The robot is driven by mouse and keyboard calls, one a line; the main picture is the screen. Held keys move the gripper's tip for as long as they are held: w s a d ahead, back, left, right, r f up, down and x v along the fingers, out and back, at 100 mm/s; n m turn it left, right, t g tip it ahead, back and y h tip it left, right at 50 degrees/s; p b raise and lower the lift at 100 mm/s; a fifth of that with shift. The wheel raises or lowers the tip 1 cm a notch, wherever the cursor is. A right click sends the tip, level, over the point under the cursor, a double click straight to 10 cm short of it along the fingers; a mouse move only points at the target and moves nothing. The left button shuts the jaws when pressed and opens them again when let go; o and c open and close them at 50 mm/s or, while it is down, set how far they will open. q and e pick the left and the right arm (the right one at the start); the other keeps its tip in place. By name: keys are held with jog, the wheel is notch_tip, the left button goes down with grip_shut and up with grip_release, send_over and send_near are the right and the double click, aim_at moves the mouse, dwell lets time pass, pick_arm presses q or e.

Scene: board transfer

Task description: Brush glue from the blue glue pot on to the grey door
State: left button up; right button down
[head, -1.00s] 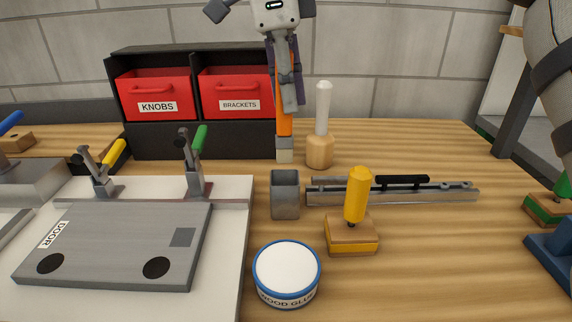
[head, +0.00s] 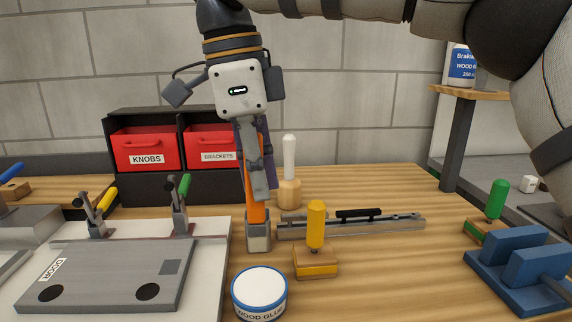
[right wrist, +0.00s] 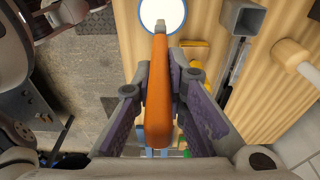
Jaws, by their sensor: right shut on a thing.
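My right gripper (head: 254,175) is shut on the orange handle of a brush (head: 256,208), which hangs upright with its pale bristles down. The blue-rimmed glue pot (head: 260,313), labelled WOOD GLUE, has a white top and stands at the front middle. In the head view the bristle end shows just behind the pot's far rim. In the right wrist view the brush (right wrist: 158,95) points at the white round of the pot (right wrist: 174,12); the gap between them cannot be judged. The grey door (head: 105,275) lies flat on a white board at left. My left gripper is not in view.
Yellow- and green-handled clamps stand behind the door. A yellow-handled tool (head: 316,228) stands right of the pot, before a metal rail (head: 390,226). Red bins (head: 145,148) and a white-handled tool (head: 289,165) are behind.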

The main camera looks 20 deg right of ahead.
aim_at(259, 220)
jog(key=f, duration=0.5)
jog(key=shift+w, duration=0.2)
jog(key=shift+f, duration=0.65)
jog(key=shift+f, duration=0.6)
dwell(1.0)
jog(key=shift+r, duration=3.6)
